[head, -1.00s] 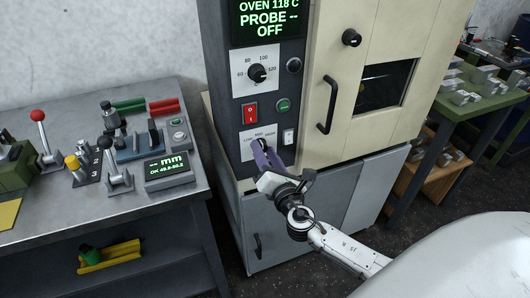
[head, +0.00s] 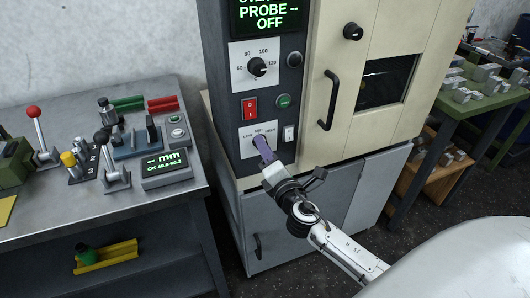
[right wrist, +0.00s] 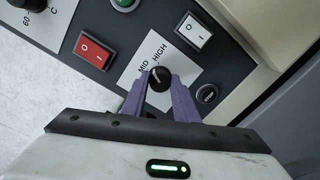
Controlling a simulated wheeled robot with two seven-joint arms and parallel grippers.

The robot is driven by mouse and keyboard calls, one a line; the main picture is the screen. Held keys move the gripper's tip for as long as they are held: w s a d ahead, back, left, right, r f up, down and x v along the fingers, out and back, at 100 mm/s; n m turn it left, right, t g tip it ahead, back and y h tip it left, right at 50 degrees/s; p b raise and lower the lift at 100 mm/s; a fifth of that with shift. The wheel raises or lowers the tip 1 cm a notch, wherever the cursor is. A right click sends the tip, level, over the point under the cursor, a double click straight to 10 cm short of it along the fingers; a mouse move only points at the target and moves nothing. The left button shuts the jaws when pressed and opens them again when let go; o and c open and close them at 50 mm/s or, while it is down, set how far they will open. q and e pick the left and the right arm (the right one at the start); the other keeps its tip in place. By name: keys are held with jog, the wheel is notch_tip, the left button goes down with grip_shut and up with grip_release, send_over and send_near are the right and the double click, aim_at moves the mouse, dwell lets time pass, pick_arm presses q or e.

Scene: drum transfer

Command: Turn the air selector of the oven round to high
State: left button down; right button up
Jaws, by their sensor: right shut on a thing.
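The air selector is a small black knob (right wrist: 159,79) on a white plate marked LOW, MID and HIGH (head: 259,138). The plate is low on the oven's dark control panel. My right gripper (head: 261,141) is shut on the knob. In the right wrist view its purple fingers (right wrist: 160,90) sit on either side of the knob. MID and HIGH are readable there; LOW is hidden by a finger. I cannot tell for certain which mark the knob's pointer faces. In the head view the fingers cover most of the knob. My left gripper is not in view.
Close by on the panel are a red rocker switch (right wrist: 94,49), a white switch (right wrist: 193,31), a green button (head: 284,101) and the temperature dial (head: 257,67). The oven's door handle (head: 329,100) sticks out to the right. A metal bench (head: 60,218) stands left.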

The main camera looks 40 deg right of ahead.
jog(key=m+b, duration=0.1)
jog(key=m, duration=0.3)
jog(key=shift+m, duration=0.4)
dwell(0.4)
jog(key=o, duration=1.1)
jog(key=shift+c, duration=0.2)
jog(key=b+v, duration=0.1)
jog(key=v, duration=0.9)
jog(key=shift+s, duration=0.2)
jog(key=shift+d+r, duration=0.1)
